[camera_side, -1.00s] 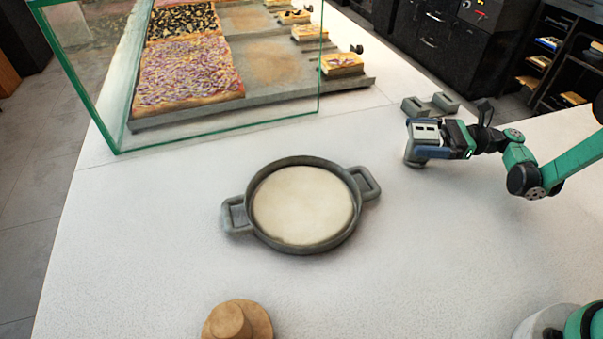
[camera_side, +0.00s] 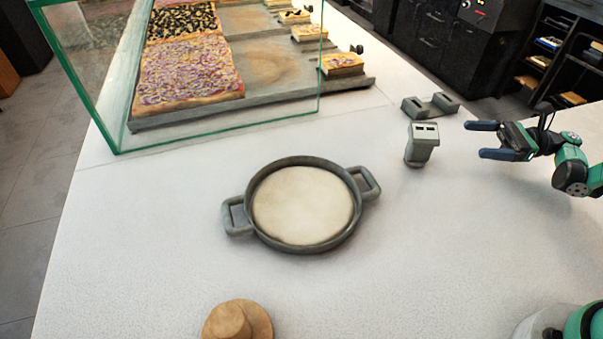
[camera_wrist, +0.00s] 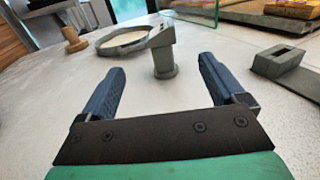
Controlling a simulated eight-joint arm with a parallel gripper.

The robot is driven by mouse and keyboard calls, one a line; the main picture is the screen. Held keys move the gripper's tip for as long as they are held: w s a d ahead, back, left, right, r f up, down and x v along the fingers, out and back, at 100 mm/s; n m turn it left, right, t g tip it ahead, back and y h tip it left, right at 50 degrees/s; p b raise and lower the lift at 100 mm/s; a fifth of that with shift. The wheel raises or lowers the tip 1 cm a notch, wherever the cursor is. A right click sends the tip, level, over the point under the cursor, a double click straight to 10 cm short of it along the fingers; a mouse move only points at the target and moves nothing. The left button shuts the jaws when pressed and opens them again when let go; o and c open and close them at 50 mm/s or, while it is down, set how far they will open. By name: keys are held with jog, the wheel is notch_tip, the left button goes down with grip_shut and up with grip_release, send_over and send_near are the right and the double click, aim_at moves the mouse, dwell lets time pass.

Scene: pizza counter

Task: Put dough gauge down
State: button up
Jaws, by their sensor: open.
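The dough gauge (camera_side: 421,146) is a small grey upright block with two slots in its head. It stands by itself on the white counter, right of the pan. My gripper (camera_side: 483,140) is open and empty to the right of the gauge, clear of it. In the wrist view the gauge (camera_wrist: 163,52) stands ahead of the open fingers of my gripper (camera_wrist: 157,78), with nothing between them. A grey holder (camera_side: 430,105) lies on the counter just behind the gauge; it also shows at the right of the wrist view (camera_wrist: 290,65).
A grey two-handled pan (camera_side: 247,205) holds a flat dough round (camera_side: 303,205) mid-counter. A brown wooden knob-like piece (camera_side: 237,321) sits at the front. A glass case (camera_side: 118,150) with pizzas (camera_side: 187,75) stands at the back left. The counter right of the pan is mostly clear.

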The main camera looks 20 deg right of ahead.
aim_at(436, 137)
jog(key=shift+w+r, duration=0.15)
jog(key=shift+r, duration=0.1)
jog(key=w+a+r+n+h, duration=0.1)
jog(key=a+r+n+h, duration=0.1)
jog(key=a, duration=0.1)
jog(key=a+r+n+g+h, duration=0.1)
jog(key=a+r+n+h, duration=0.1)
jog(key=a+r+h, duration=0.1)
jog(key=w+a+r+n+g+h, duration=0.1)
jog(key=a+r+n+h, duration=0.1)
jog(key=a, duration=0.1)
jog(key=shift+w+a+r+n+h, duration=0.2)
jog(key=shift+w+r+n+h, duration=0.1)
jog(key=shift+n, duration=0.1)
jog(key=s+a+r+n+t+h, duration=0.1)
jog(key=s+a+n+t+h, duration=0.1)
jog(key=s+n+h, duration=0.7)
jog(key=s+a+n, duration=0.1)
jog(key=n, duration=0.5)
jog(key=shift+s+a+r+n, duration=0.15)
jog(key=shift+s+r+n, duration=0.15)
jog(key=shift+s+r, duration=0.1)
